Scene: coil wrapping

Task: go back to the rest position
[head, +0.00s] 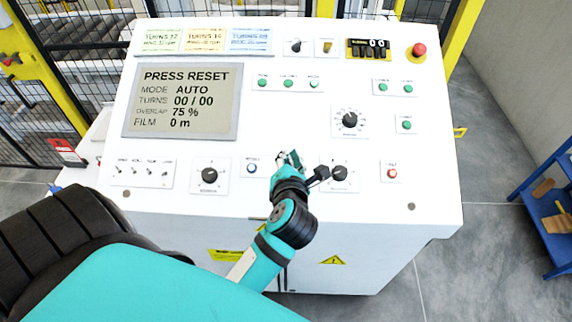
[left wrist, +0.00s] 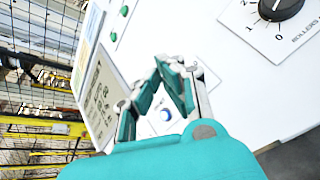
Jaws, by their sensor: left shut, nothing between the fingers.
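My left gripper (head: 290,157) is over the lower middle of the white control panel (head: 300,112), between a blue-ringed button (head: 251,168) and a black knob (head: 339,173). In the left wrist view its fingers (left wrist: 178,66) come together at the tips with nothing between them. The blue button (left wrist: 166,115) shows behind the fingers there. I cannot tell whether the fingertips touch the panel. The display (head: 182,101) reads PRESS RESET, mode AUTO, turns 00 / 00, overlap 75 %, film 0 m. My right gripper is not in view.
A red stop button (head: 419,50) sits at the panel's top right. Several green buttons and a knob (head: 349,120) are on the panel. A yellow-framed fence (head: 50,70) stands behind at left. A blue rack (head: 545,205) stands at right, with bare floor before it.

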